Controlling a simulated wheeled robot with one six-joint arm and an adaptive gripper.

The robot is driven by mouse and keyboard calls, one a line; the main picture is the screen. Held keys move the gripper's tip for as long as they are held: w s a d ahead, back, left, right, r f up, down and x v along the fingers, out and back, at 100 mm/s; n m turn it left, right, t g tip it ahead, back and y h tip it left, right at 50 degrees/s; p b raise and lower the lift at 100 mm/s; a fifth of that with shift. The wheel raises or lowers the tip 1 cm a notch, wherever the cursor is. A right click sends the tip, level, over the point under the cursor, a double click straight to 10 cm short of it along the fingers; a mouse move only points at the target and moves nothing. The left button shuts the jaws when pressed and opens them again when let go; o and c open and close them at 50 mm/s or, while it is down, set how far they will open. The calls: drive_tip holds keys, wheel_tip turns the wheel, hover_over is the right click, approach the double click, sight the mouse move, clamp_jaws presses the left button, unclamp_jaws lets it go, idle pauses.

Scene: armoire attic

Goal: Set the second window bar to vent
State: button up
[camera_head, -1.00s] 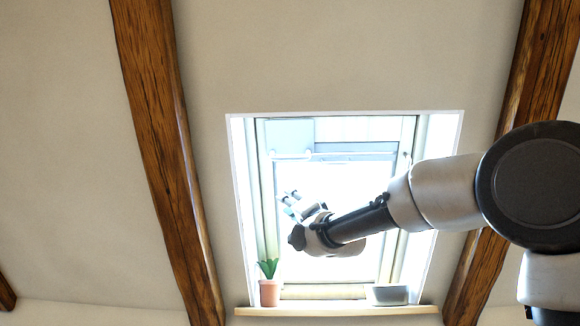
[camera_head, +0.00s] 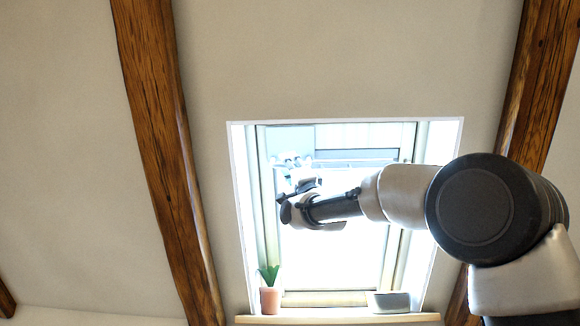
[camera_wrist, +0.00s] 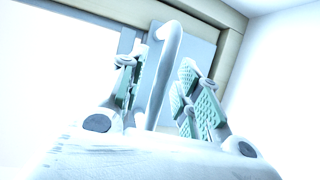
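The skylight window (camera_head: 350,235) is in the sloped wall, its lower part washed out by bright light. A thin pale window bar (camera_head: 350,163) runs across its upper part, under a grey-blue section of the sash. My gripper (camera_head: 291,160) is at the left end of this bar. In the wrist view the pale bar (camera_wrist: 163,85) with a bent end stands between the fingers of my gripper (camera_wrist: 164,65). The fingers, with green pads, are spread on either side of it. The left finger is closer to the bar; I cannot tell if it touches.
A potted plant (camera_head: 269,298) stands at the left of the window sill (camera_head: 335,319), and a grey box (camera_head: 389,302) at the right. Wooden beams (camera_head: 165,130) flank the window on both sides. The wall between is bare.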

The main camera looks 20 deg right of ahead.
clamp_jaws()
drive_tip(key=shift+s, duration=0.15)
drive_tip(key=s+m+h, duration=0.1)
drive_tip(key=s, duration=0.1)
drive_tip(key=s+a+m+h, duration=0.1)
drive_tip(key=shift+s+a+g, duration=0.15)
drive_tip(key=shift+s+g, duration=0.15)
drive_tip(key=shift+s, duration=0.1)
unclamp_jaws()
